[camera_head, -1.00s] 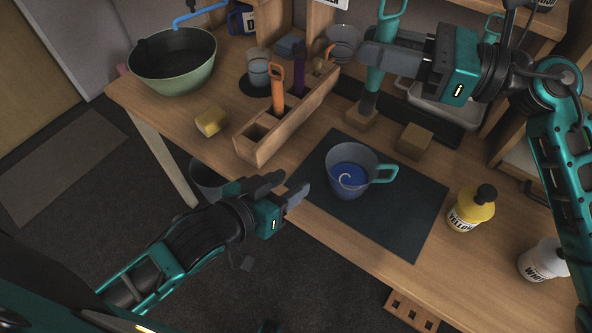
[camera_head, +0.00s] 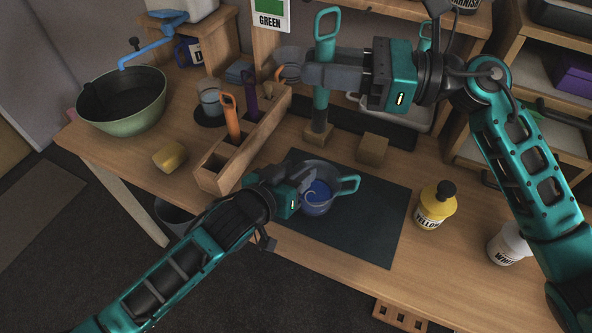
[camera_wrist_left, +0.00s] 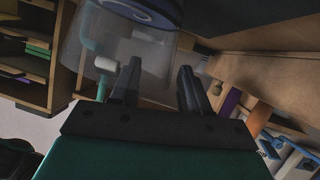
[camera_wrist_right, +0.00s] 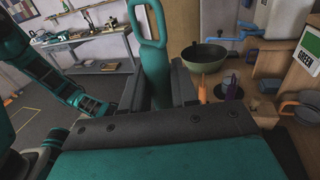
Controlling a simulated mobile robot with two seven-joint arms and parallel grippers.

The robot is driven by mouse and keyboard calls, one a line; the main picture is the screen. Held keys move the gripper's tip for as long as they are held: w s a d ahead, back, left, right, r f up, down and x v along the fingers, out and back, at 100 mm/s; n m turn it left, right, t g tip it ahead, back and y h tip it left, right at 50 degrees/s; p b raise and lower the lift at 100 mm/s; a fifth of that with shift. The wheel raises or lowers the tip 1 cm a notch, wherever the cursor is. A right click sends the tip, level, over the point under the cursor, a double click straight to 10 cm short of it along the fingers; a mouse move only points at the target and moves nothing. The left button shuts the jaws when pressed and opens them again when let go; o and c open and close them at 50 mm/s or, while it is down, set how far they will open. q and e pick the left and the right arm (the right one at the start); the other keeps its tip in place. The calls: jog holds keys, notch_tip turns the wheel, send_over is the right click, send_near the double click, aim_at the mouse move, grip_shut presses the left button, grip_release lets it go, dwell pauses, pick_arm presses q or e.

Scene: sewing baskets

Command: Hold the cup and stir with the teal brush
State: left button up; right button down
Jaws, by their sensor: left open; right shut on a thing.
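The grey cup (camera_head: 318,206) with blue paint and a pale swirl inside stands on the dark mat (camera_head: 375,222), its teal handle pointing right. My left gripper (camera_head: 301,178) is open at the cup's left side and hides part of it. In the left wrist view, the blurred cup (camera_wrist_left: 115,60) lies at and beyond the parted fingers (camera_wrist_left: 157,80); contact cannot be told. My right gripper (camera_head: 318,72) is shut on the upright teal brush (camera_head: 323,98), below its loop.
A wooden holder (camera_head: 215,180) with orange and purple tools stands left of the mat. A second wooden block (camera_head: 371,150) lies behind the mat. Yellow (camera_head: 435,207) and white (camera_head: 508,244) bottles stand right. A green bowl (camera_head: 123,122) and yellow sponge (camera_head: 169,156) are left.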

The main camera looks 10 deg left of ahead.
aim_at(322, 130)
pick_arm(q)
jog(key=shift+w+d+f, duration=0.1)
jog(key=shift+w+d, duration=0.05)
jog(key=shift+w, duration=0.15)
jog(key=shift+c, duration=0.3)
grip_shut()
jog(key=shift+s, duration=0.1)
pick_arm(e)
notch_tip(322, 130, down, 9)
jog(key=m+t, duration=0.3)
jog(key=t, duration=0.1)
jog(key=shift+s+d+t+h, duration=0.1)
jog(key=shift+t+h, duration=0.2)
jog(key=shift+h, duration=0.1)
pick_arm(q)
jog(key=shift+f, duration=0.15)
pick_arm(e)
jog(key=shift+f, duration=5.75)
